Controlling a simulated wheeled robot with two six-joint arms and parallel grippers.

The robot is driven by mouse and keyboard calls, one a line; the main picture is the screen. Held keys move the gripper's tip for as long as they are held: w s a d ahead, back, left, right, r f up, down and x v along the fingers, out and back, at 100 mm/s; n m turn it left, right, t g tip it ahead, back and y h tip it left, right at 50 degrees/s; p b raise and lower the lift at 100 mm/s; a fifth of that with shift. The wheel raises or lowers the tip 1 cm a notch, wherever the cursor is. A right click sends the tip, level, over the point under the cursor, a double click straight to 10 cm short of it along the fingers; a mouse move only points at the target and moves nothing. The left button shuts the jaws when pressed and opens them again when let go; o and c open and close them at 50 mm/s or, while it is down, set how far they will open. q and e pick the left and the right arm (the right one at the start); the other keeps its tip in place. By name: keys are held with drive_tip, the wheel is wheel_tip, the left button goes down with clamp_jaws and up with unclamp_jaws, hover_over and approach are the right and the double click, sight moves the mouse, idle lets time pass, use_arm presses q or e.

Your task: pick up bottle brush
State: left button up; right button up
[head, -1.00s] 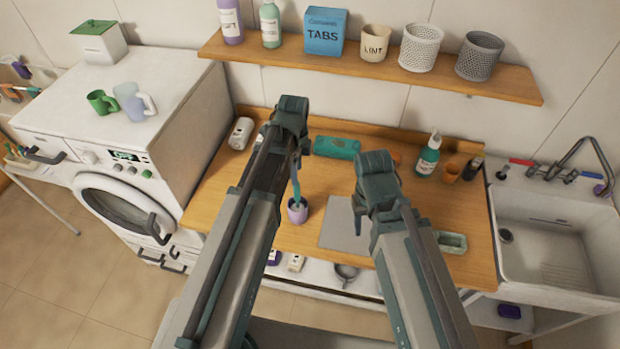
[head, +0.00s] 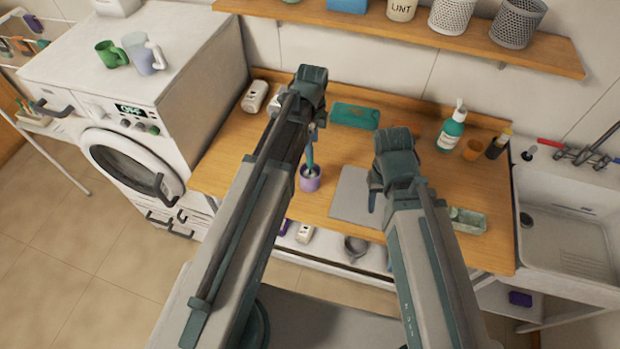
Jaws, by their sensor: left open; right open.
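A teal-handled brush (head: 310,150) stands in a small purple cup (head: 311,181) on the wooden counter; its lower end is hidden inside the cup. I take this for the bottle brush, though its head does not show. My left gripper (head: 314,112) is open above and at the top of the teal handle; I cannot tell whether it touches it. My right gripper (head: 375,190) is open and empty, over the grey mat (head: 350,200) to the right of the cup.
A shelf (head: 400,32) runs above. A washer (head: 125,145) stands left, a sink (head: 565,235) right.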

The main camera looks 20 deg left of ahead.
sight(310, 167)
use_arm(q)
drive_tip(key=shift+f+b, duration=0.3)
drive_tip(key=shift+f, duration=0.55)
use_arm(e)
drive_tip(key=shift+f, duration=0.8)
use_arm(q)
drive_tip(key=f+b, duration=0.2)
drive_tip(key=s+f+b, duration=0.1)
drive_tip(key=f+b, duration=0.1)
drive_tip(key=shift+a+f, duration=0.1)
drive_tip(key=shift+a, duration=0.05)
drive_tip(key=shift+w+f+b, duration=0.1)
drive_tip(key=shift+f+b, duration=0.45)
drive_tip(key=shift+b, duration=0.1)
drive_tip(key=shift+r, duration=0.1)
use_arm(e)
wheel_tip(310, 167, down, 5)
drive_tip(key=shift+f, duration=0.1)
use_arm(q)
clamp_jaws()
